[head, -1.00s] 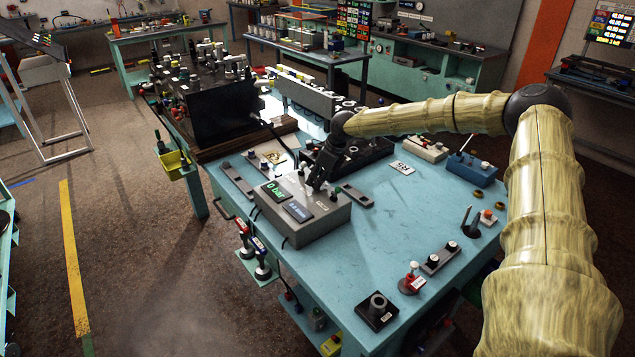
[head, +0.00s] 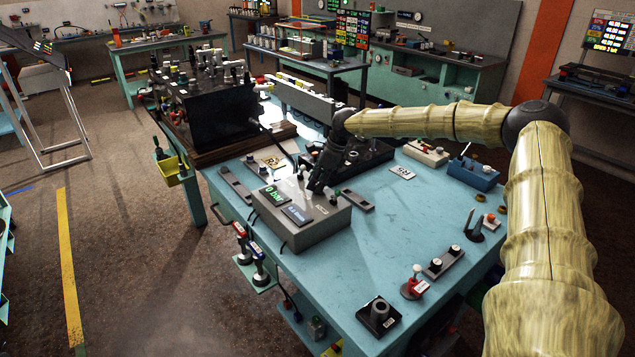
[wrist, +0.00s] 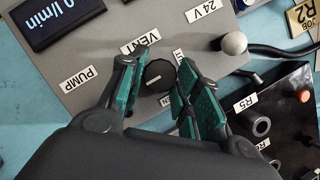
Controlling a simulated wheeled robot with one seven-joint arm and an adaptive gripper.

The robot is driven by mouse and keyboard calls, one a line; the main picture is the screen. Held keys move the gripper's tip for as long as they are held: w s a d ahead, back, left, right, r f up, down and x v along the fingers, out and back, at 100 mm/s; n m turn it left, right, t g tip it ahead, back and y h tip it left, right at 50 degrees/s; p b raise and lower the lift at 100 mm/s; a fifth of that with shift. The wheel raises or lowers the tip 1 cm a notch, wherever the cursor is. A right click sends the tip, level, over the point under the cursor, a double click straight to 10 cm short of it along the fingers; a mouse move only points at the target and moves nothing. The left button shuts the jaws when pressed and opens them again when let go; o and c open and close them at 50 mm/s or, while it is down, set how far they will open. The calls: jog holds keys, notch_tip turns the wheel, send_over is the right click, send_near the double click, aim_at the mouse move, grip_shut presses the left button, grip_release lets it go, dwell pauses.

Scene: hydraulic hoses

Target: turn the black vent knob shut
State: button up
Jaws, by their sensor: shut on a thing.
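The black vent knob (wrist: 158,76) is round and ridged, with a pale pointer line on top. It stands on the grey control box (head: 300,237) beside the "VENT" label (wrist: 140,42). My gripper (wrist: 163,70) is shut on the knob, with a green-padded finger on either side of it. Small labels by the knob are partly hidden behind the fingers. In the head view my gripper (head: 315,190) reaches down to the top of the box, and the knob cannot be made out there.
On the box are a "0 bar" display (head: 273,196), a "0 l/min" display (wrist: 52,18), a "PUMP" label (wrist: 79,77) and a white-tipped lever (wrist: 235,43) near "24 V". A dark block with ports (wrist: 285,115) stands close by.

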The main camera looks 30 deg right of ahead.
jog(key=shift+d, duration=0.15)
jog(key=o, duration=1)
jog(key=v, duration=1.2)
jog(key=shift+d+f, duration=0.1)
